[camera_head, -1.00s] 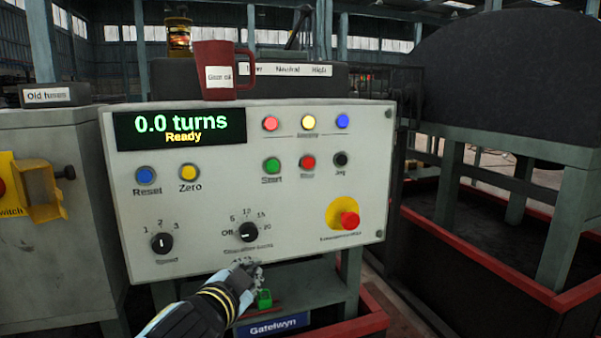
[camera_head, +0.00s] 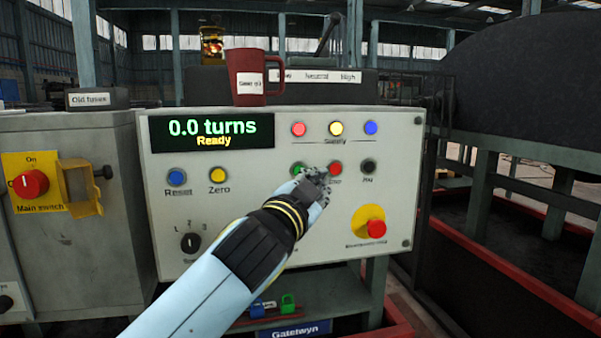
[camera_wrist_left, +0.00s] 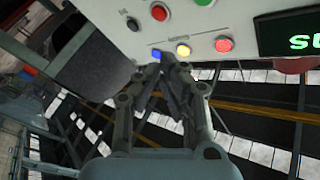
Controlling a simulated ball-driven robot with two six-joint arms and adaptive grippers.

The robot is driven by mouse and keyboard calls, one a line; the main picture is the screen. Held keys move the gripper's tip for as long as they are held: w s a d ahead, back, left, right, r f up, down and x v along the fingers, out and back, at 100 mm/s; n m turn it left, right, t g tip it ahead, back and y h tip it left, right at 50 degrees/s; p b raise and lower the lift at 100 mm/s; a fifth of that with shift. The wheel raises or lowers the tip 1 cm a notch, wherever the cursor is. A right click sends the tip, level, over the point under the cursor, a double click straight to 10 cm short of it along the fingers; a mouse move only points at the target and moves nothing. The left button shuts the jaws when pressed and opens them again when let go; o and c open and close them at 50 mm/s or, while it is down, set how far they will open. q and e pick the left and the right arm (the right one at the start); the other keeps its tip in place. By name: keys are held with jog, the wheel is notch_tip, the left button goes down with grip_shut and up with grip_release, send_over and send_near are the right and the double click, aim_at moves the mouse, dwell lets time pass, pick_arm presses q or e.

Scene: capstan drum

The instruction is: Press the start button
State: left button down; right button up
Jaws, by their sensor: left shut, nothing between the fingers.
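The white control panel (camera_head: 285,225) has a green start button (camera_head: 297,167), partly covered by my left gripper. The red stop button (camera_head: 335,168) is just right of it and also partly covered by my fingers. My left gripper (camera_head: 318,176) is shut and empty, in front of the panel between these two buttons; I cannot tell whether it touches. In the left wrist view, seen upside down, the shut fingers (camera_wrist_left: 172,62) overlap the lamp row. The start button (camera_wrist_left: 203,2) sits at the top edge there, with the stop button (camera_wrist_left: 160,12) left of it.
The display (camera_head: 211,131) reads "0.0 turns Ready". A black jog button (camera_head: 368,166) and a red emergency stop (camera_head: 376,229) are to the right. A red mug (camera_head: 250,78) stands above the panel. The red main switch (camera_head: 30,183) is at left.

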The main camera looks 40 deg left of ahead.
aim_at(299, 171)
pick_arm(q)
jog(key=w+a+b, duration=0.1)
jog(key=w+a, duration=0.4)
jog(key=a, duration=0.1)
jog(key=shift+w+a+b, duration=0.35)
dwell(1.4)
jog(key=shift+w+a, duration=0.25)
jog(key=shift+a, duration=0.05)
